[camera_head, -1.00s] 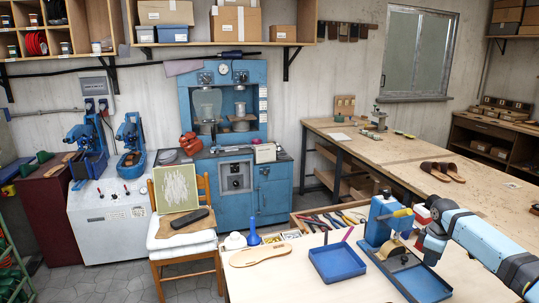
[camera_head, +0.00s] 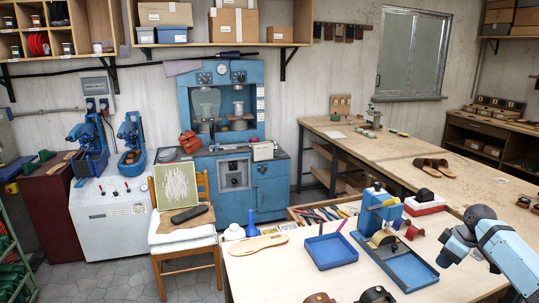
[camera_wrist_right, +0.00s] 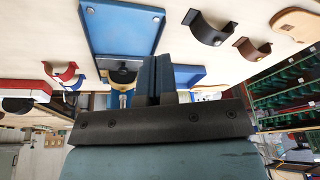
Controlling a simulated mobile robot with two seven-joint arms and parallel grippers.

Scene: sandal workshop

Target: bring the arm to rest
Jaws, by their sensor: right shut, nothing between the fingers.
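My right arm comes in from the right edge in the head view, with its gripper (camera_head: 446,257) low over the workbench, right of the blue press. In the right wrist view the two dark fingers (camera_wrist_right: 158,78) of this gripper lie together, shut and empty. They are apart from the things on the bench. My left gripper is not in view.
On the bench (camera_head: 285,280) are a blue hand press (camera_head: 371,210) with its tray, an empty blue tray (camera_head: 330,250), a tan sole (camera_head: 258,243), a red-and-white box (camera_head: 425,206) and brown straps (camera_head: 377,294) at the front edge.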

